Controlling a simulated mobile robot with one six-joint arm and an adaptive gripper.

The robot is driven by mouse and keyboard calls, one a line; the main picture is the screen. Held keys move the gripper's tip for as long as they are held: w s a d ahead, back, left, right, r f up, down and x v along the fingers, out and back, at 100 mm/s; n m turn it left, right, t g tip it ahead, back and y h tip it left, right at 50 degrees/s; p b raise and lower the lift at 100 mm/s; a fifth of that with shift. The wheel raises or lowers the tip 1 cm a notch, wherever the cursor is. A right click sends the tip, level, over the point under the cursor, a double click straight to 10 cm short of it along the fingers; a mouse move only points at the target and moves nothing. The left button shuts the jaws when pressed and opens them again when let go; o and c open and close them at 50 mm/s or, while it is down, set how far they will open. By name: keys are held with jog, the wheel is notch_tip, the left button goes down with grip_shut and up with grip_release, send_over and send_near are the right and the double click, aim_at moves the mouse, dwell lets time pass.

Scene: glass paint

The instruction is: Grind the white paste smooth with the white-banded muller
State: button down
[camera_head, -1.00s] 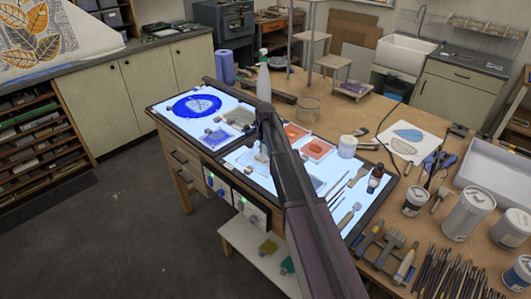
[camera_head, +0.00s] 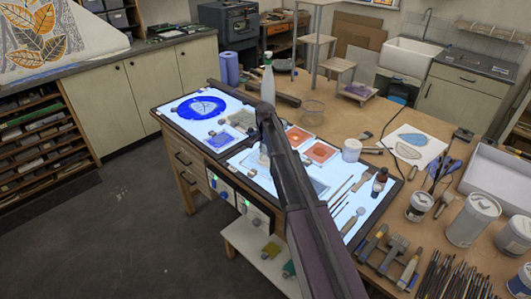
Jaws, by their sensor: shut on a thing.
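My arm crosses the light table (camera_head: 388,203) from the lower right. My gripper (camera_head: 263,147) is mostly hidden behind its links. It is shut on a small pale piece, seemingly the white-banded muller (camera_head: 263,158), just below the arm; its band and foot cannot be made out. A pale glass slab (camera_head: 318,186) lies on the lit panel right of the arm, partly covered by it. White paste cannot be told from the bright panel. I cannot tell whether the muller touches a slab.
Orange paste slabs (camera_head: 320,151) lie behind the arm. A blue painted round (camera_head: 202,106) lies on the left panel. A spray bottle (camera_head: 267,84) stands behind the arm.

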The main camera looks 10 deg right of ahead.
jog(key=shift+r+p, duration=2.15)
jog(key=shift+r, duration=0.25)
